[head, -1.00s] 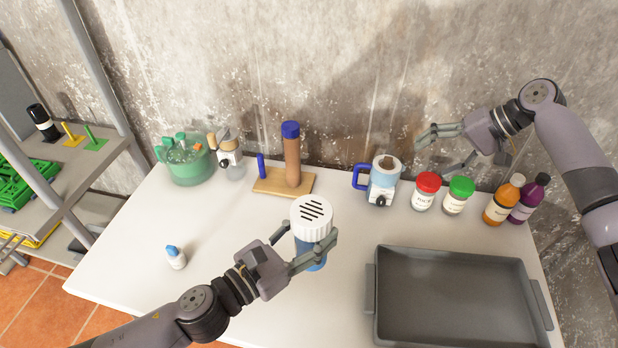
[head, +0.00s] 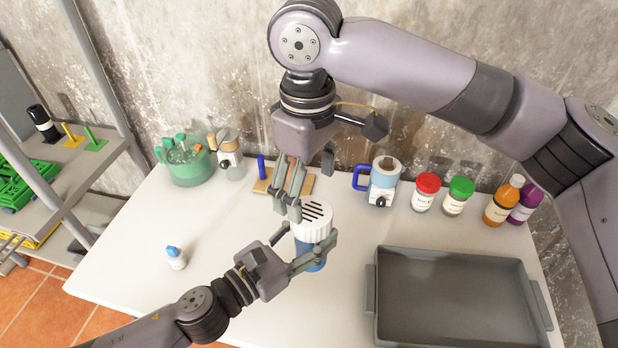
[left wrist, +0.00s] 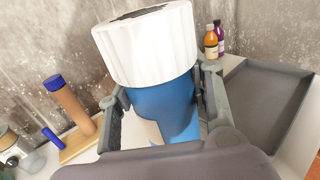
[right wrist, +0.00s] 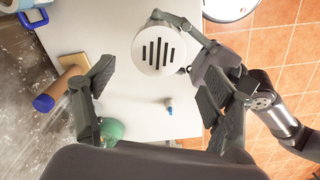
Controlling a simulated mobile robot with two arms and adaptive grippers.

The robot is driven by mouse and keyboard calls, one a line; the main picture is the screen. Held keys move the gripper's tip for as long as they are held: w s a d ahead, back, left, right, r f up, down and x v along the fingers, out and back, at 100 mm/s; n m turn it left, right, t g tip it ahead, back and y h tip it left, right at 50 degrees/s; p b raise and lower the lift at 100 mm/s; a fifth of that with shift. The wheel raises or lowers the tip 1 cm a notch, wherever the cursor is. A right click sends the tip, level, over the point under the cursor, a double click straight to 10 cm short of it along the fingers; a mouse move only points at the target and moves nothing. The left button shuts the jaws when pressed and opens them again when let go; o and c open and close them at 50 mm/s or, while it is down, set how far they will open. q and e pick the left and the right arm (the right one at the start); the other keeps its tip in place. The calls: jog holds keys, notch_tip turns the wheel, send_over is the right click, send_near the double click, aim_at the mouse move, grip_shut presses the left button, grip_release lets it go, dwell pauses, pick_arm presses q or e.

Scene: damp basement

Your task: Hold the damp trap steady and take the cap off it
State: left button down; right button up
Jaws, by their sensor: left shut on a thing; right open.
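The damp trap has a blue body (left wrist: 165,108) and a ribbed white cap (head: 313,219) with dark slots in its top. It stands upright near the middle of the table, and the cap is on the body. My left gripper (head: 308,256) is shut on the blue body, just below the cap, with a finger on each side in the left wrist view. My right gripper (head: 292,205) is open and empty, above and slightly left of the cap. In the right wrist view the slotted cap (right wrist: 158,50) shows beyond the open fingers, and the gap between them is empty.
A grey tray (head: 372,300) lies to the right. Behind stand a wooden stand (head: 305,184), a blue-handled mug-like device (head: 384,182), jars with red (head: 428,182) and green lids, and two bottles. A green pot (head: 188,167) stands back left; a small blue-capped bottle (head: 176,258) stands front left.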

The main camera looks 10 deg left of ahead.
aim_at(309, 212)
notch_tip(309, 212, down, 8)
jog(key=shift+w+d+r, duration=0.1)
jog(key=shift+r, duration=0.05)
dwell(0.4)
jog(key=c, duration=1.2)
jog(key=shift+n, duration=1.1)
jog(key=shift+r, duration=0.15)
jog(key=shift+r, duration=1)
